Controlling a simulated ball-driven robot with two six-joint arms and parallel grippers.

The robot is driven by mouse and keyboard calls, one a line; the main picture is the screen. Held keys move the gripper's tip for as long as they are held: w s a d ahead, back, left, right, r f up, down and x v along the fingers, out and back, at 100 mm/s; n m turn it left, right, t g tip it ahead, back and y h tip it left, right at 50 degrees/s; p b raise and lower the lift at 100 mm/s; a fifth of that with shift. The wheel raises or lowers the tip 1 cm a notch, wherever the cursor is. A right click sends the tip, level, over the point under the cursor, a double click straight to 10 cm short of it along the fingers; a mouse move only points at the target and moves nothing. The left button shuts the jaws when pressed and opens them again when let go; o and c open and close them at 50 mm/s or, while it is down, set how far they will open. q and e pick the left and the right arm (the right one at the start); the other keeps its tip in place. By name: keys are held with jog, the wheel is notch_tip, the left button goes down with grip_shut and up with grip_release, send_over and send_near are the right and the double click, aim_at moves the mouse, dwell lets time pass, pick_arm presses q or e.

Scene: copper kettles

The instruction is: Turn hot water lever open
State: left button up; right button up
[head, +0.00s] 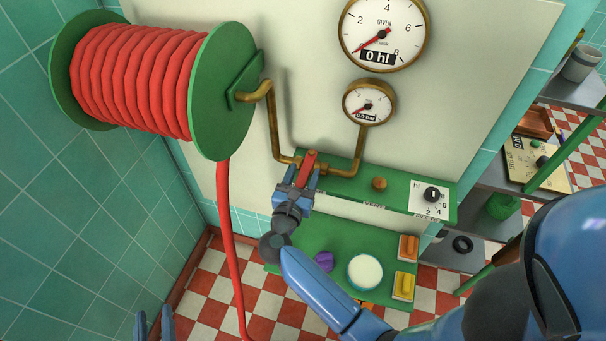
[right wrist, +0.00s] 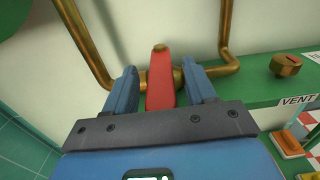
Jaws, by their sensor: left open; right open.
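The red lever (head: 308,161) is on the brass pipe below the small gauge, at the left end of the green shelf. My right gripper (head: 301,175) is open at the lever, with one finger on each side of it. In the right wrist view, the lever (right wrist: 160,92) stands between the two blue fingers of my right gripper (right wrist: 160,74), with a gap on both sides. No label for the lever can be read. My left gripper (head: 154,322) is open and empty at the bottom left, far from the lever; only its fingers show.
A red hose reel (head: 130,80) hangs at upper left, its hose running down to the floor. Brass pipes (head: 272,120) frame the lever. A brass knob (head: 379,183), marked VENT in the wrist view, and a black dial (head: 431,195) sit to the right. A lower green shelf (head: 340,240) holds small items.

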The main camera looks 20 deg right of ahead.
grip_shut()
jog(key=shift+s+d, duration=0.1)
dwell(0.3)
